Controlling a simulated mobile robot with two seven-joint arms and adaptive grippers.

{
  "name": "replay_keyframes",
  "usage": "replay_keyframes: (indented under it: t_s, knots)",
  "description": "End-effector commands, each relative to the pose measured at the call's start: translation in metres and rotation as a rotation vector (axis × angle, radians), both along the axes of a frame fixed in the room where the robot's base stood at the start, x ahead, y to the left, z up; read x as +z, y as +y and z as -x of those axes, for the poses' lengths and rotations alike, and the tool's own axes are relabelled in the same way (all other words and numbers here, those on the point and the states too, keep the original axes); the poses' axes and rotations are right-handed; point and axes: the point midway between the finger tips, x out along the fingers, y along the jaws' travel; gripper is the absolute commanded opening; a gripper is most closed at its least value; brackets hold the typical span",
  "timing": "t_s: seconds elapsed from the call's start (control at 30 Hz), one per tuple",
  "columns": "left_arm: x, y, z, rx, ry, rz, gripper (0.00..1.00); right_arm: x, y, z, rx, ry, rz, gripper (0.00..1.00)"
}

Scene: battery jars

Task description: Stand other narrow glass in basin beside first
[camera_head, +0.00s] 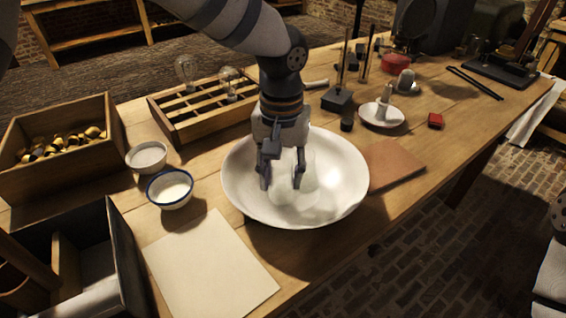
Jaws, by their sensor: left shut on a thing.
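A wide white basin (348,178) stands on the wooden table. My left gripper (281,184) reaches down into it from above, its two fingers pointing at the basin floor. It is shut on a narrow clear glass (283,172), which is very faint against the white. Another faint clear glass form (309,174) shows just right of the fingers inside the basin. I cannot make out whether the held glass touches the basin floor or the other glass. My right gripper is not in view.
A slotted wooden rack (201,124) with two clear glass pieces stands behind left. Two small bowls (170,190) and a pale sheet (210,270) lie left of the basin. A brown board (395,165) and a white dish (382,117) are at its right.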

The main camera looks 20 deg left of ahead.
Motion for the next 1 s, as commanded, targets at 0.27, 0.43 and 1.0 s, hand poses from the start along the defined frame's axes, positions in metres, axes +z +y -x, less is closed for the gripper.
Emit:
replay_keyframes:
  t_s: [0.27, 0.43, 1.0]
  knots:
    - [0.0020, -0.0002, -0.0003, 0.000, -0.004, 0.001, 0.00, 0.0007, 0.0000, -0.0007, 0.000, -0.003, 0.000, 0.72]
    - [0.0001, -0.0001, -0.0002, 0.000, -0.003, 0.001, 0.00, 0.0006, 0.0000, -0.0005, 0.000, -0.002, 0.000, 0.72]
    - [-0.0070, -0.0002, 0.0000, 0.000, -0.002, 0.001, 0.61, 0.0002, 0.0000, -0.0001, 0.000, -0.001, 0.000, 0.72]
